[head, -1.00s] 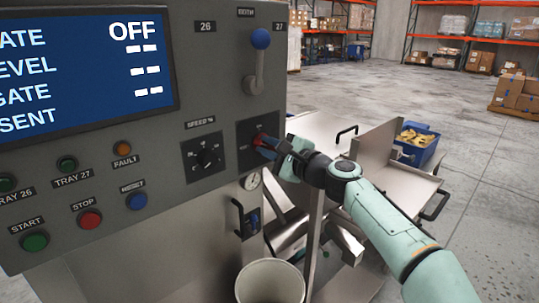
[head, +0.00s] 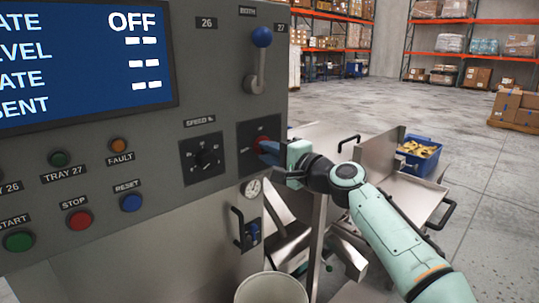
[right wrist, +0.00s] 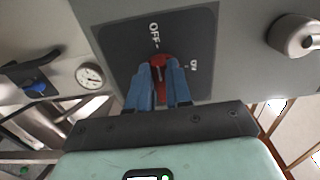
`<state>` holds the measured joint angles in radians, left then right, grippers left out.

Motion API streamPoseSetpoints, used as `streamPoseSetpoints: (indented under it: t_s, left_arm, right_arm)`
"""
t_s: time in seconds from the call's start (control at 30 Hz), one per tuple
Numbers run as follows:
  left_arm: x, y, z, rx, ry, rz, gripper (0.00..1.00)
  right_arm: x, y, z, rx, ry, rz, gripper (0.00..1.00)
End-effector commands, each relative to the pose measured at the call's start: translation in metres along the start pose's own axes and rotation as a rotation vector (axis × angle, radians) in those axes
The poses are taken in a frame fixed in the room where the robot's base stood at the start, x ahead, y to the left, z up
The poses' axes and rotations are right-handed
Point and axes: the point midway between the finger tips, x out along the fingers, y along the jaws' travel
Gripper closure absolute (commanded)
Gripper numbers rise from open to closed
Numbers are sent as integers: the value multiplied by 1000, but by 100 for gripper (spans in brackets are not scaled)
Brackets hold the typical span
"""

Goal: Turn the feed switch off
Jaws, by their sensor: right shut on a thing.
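The feed switch is a red rotary knob (head: 261,143) on a black plate at the right end of the grey control panel. The right wrist view shows the red knob (right wrist: 158,63) between the blue fingers, below an OFF mark, with another mark, apparently ON, to the right. My right gripper (head: 267,148) is shut on the knob; the fingers hide most of it. Its pointer direction is hard to read. The display (head: 70,65) at upper left shows OFF on its top line. My left gripper is not in view.
A speed dial (head: 205,158) sits just left of the switch. A blue-knobbed lever (head: 262,38) stands above it. Several push buttons are lower left. A gauge (head: 251,187), a handle and a pale bin (head: 271,289) are below. Metal trays and a blue crate (head: 420,152) are right.

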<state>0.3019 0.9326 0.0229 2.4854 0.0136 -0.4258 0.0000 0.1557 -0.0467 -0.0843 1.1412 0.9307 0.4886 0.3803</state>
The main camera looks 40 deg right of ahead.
Motion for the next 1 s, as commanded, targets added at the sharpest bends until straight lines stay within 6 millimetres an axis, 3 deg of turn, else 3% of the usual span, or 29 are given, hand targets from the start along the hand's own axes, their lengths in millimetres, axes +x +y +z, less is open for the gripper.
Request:
streamPoseSetpoints:
  t_s: [0.37, 0.4, 0.43, 0.47, 0.77, 0.87, 1.0]
  left_arm:
    - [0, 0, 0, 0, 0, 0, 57]
    - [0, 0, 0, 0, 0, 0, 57]
    - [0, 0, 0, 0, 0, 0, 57]
    - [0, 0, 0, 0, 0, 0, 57]
    - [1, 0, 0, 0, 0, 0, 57]
    - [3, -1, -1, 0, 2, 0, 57]
    - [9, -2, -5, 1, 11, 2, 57]
  right_arm:
    - [0, 0, -1, -9, 2, 0, 100]
    - [0, 0, -1, -9, 2, 0, 68]
    - [0, 0, -1, -9, 2, 0, 58]
    - [0, 0, -1, -8, 2, 0, 55]
    - [-2, 0, 0, -6, 1, 0, 55]
    - [-9, 0, 0, -6, 2, 0, 55]
    - [-34, 1, 0, -7, 2, -1, 55]
